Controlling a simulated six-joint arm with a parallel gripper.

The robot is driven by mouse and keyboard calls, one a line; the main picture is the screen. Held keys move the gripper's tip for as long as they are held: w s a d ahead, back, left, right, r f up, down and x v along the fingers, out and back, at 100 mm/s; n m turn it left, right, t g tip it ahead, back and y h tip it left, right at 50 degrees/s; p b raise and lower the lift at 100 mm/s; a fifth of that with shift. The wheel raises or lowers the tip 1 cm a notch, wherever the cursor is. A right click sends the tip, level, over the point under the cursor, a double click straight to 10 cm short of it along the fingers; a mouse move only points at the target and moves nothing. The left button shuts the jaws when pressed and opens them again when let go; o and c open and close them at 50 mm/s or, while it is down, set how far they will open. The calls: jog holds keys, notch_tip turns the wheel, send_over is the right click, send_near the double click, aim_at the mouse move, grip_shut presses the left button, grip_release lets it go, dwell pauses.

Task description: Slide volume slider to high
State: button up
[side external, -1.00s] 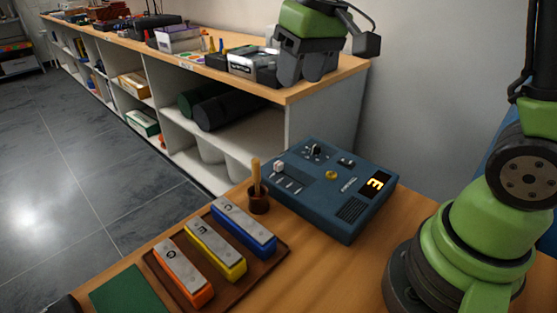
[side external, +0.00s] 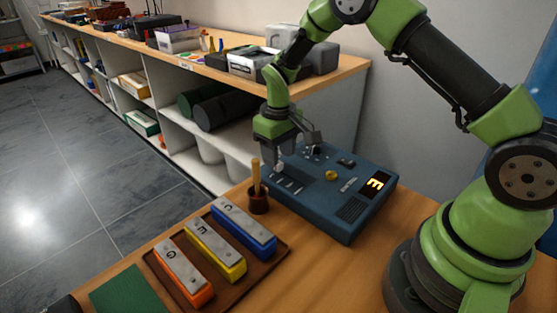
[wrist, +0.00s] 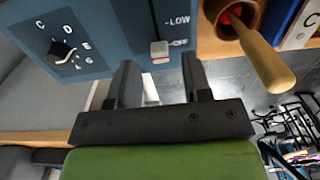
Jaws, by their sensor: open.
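The blue instrument box (side external: 335,200) sits on the wooden table with a lit display (side external: 376,184). In the wrist view, the white volume slider knob (wrist: 159,50) is beside the OFF mark, below the LOW mark, at the near end of its dark slot (wrist: 153,16). Higher marks are out of that view. My gripper (wrist: 160,66) is open, its two fingers to either side of the knob's line. I cannot tell whether they touch it. In the side view my gripper (side external: 280,152) is low over the box's left end, just above the small pale knob (side external: 279,168).
A lettered dial (wrist: 60,50) is left of the slider in the wrist view. A brown cup with a wooden mallet (side external: 258,194) stands close by the box. A tray (side external: 273,263) of coloured chime bars lies in front. A shelf unit (side external: 325,85) stands behind.

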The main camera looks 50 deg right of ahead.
aim_at(307, 187)
jog(key=shift+f, duration=1.25)
grip_shut()
jog(key=shift+s, duration=4.05)
grip_release()
